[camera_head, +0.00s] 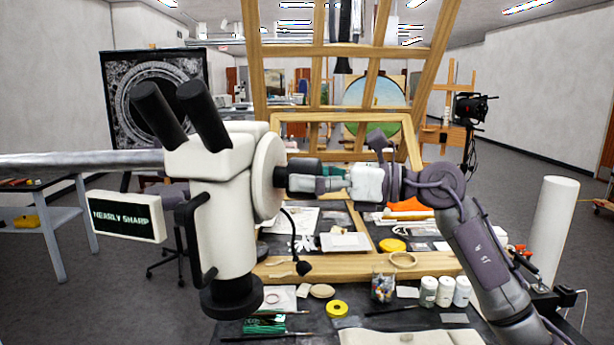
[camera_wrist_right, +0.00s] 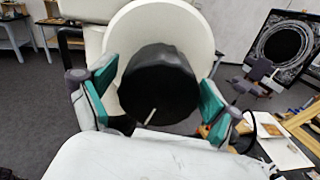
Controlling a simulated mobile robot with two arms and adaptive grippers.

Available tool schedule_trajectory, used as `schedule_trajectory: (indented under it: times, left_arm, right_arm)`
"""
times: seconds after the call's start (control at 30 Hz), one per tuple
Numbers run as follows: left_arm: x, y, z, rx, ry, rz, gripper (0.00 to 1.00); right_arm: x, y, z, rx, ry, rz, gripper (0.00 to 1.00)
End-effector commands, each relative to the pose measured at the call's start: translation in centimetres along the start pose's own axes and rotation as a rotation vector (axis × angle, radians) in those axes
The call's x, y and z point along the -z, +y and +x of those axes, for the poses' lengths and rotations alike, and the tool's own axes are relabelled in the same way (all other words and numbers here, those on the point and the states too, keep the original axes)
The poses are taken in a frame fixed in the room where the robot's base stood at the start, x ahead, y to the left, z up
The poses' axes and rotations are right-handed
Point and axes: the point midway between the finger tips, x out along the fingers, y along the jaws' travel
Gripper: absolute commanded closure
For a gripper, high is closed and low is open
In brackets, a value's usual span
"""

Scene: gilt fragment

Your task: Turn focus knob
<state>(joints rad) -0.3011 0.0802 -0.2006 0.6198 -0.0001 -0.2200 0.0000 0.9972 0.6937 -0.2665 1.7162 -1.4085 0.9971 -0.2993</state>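A white microscope (camera_head: 225,210) with two black eyepieces (camera_head: 182,115) stands at left centre in the head view. A small sign (camera_head: 127,217) beside it reads "NEARLY SHARP". On its right side is a white disc (camera_head: 268,176) carrying the black focus knob (camera_wrist_right: 160,85), which has a short white mark on its face. My right gripper (camera_head: 303,178) reaches the knob from the right. In the wrist view its teal-padded fingers (camera_wrist_right: 157,92) stand on either side of the knob, spread open, with a narrow gap visible at the left. My left gripper is not in view.
A dark worktable (camera_head: 380,318) below holds white jars (camera_head: 445,291), a yellow tape roll (camera_head: 337,309) and brushes. A wooden frame (camera_head: 345,130) stands behind. A white cylinder (camera_head: 553,230) stands at the right. A thin black gooseneck (camera_head: 294,240) hangs below the knob.

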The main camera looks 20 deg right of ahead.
Motion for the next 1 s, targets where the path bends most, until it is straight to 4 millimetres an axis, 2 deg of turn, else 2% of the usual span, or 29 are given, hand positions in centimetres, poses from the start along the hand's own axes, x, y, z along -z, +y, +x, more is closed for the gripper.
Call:
schedule_trajectory:
  times: [0.03,0.2,0.27,0.3,0.63,0.93,0.97,1.0]
  left_arm:
    - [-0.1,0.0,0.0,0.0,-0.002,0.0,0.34]
    - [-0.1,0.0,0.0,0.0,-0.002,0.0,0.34]
    - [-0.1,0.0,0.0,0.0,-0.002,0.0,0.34]
    - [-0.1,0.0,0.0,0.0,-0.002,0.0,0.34]
    - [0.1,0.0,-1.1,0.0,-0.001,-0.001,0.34]
    - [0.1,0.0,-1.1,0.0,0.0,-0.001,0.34]
    - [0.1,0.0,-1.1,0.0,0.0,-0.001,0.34]
    - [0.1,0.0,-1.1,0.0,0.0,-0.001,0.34]
  right_arm:
    - [0.0,0.0,0.0,0.0,0.0,0.0,0.25]
    - [0.0,0.0,0.0,0.0,0.0,0.0,0.53]
    - [0.0,0.0,0.0,0.0,0.0,0.0,0.63]
    - [0.0,0.0,0.0,0.0,0.0,0.0,0.65]
    - [-0.1,-0.1,0.0,0.001,0.004,0.227,0.65]
    - [0.0,-0.1,0.0,0.0,0.003,0.246,0.65]
    - [0.0,-0.1,0.0,0.0,0.003,0.246,0.27]
    - [0.0,-0.1,0.0,0.0,0.003,0.246,0.2]
